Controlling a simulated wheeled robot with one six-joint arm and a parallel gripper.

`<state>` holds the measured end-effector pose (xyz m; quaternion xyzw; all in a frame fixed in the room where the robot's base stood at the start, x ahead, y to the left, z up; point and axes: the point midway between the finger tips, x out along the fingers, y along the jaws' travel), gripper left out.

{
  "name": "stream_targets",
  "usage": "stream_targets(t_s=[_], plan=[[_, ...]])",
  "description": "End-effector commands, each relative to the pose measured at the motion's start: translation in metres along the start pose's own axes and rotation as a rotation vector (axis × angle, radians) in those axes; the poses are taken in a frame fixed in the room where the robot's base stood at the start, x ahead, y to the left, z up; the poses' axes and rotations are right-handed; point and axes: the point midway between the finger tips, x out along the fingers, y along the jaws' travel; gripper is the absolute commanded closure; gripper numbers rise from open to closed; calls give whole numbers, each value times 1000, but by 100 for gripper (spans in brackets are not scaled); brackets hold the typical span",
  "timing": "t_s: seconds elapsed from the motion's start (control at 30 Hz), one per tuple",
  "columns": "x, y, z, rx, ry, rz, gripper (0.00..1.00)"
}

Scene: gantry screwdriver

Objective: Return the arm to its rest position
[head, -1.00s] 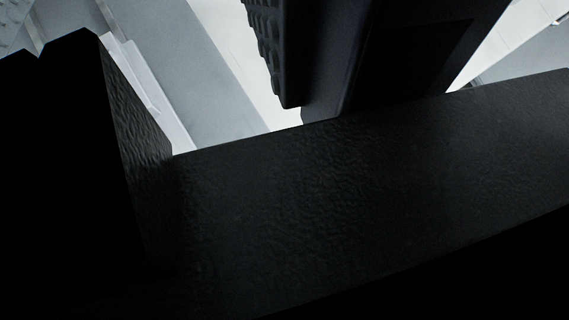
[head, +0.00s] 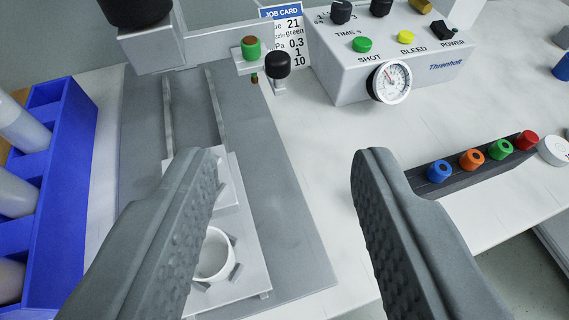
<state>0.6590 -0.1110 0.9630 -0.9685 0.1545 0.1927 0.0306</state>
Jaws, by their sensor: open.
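My gripper (head: 285,165) shows large in the lower half of the head view. Its two grey, dimpled fingers stand wide apart, with nothing between them. It hangs above the bench, over the right edge of a grey base plate (head: 296,245) and the white worktop. The left finger partly covers a light fixture (head: 252,262) on that plate, which holds a white round cup (head: 214,256). The rest of my arm is out of view.
A white control box (head: 400,50) with a gauge (head: 391,82) stands at the back, beside a job card (head: 287,30). A dark rack (head: 470,177) of coloured caps lies right. A blue bin (head: 62,150) with pale cylinders stands left. The white worktop (head: 330,150) between is clear.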

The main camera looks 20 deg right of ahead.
Motion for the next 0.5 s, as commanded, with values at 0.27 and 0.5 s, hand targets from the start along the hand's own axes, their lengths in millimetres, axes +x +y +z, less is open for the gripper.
stream_targets(t_s=[0.27, 0.5], plan=[[-28, -7, -14, -2, 48, -36, 57], [-100, -22, -40, -11, 151, -132, 57]])
